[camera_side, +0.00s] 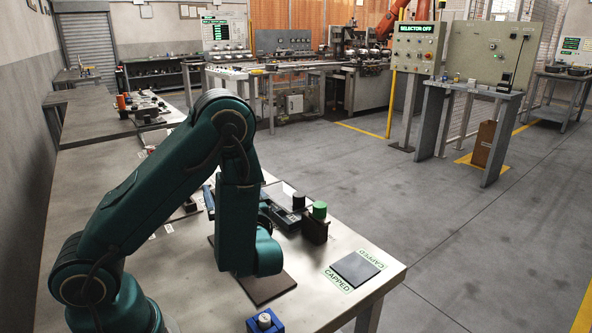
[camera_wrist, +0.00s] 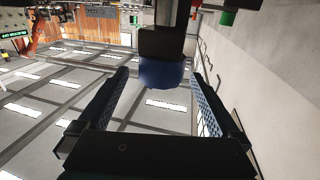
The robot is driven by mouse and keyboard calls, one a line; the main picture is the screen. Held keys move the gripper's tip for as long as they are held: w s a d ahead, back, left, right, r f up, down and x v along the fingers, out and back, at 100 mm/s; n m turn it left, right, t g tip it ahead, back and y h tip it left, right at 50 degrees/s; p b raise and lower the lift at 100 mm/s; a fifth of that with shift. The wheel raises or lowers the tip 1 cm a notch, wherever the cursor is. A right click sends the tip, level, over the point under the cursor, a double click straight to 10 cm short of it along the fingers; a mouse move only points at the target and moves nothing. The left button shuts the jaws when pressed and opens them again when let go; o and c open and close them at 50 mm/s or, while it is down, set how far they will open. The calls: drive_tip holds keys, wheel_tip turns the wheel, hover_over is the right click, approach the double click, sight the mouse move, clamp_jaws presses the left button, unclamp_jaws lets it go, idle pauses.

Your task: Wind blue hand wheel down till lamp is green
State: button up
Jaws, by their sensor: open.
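My gripper (camera_wrist: 160,80) is open in the wrist view, with one finger on each side of a blue round part (camera_wrist: 162,74). This looks like the blue hand wheel, at the end of a dark block (camera_wrist: 163,40). Gaps show between it and both fingers. In the side view my arm hides the wheel and most of the gripper. A dark block with a green cap (camera_side: 320,210) stands on the table right of my arm; I cannot tell whether this is the lamp. A green part (camera_wrist: 227,18) also shows at the top of the wrist view.
A dark square plate on the "CAPPED" mat (camera_side: 358,268) lies near the table's right corner. A blue block with a pale knob (camera_side: 265,321) is at the front edge. A brown plate (camera_side: 262,287) lies under my arm.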

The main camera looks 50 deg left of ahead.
wheel_tip(320, 180, up, 5)
drive_tip(key=shift+w+f, duration=0.1)
drive_tip(key=shift+f, duration=0.1)
drive_tip(key=n+g, duration=0.1)
drive_tip(key=g, duration=0.1)
drive_tip(key=shift+w+a+n+g+y, duration=0.1)
drive_tip(key=shift+w+n+g+y, duration=0.1)
drive_tip(key=shift+n+g+y, duration=0.15)
drive_tip(key=n+g, duration=0.2)
drive_tip(key=g, duration=0.1)
drive_tip(key=shift+f, duration=0.1)
wheel_tip(320, 180, down, 5)
drive_tip(key=shift+s+a, duration=0.15)
drive_tip(key=shift+a, duration=1.1)
drive_tip(key=shift+s+a, duration=0.15)
drive_tip(key=shift+a, duration=1.05)
drive_tip(key=c, duration=1.4)
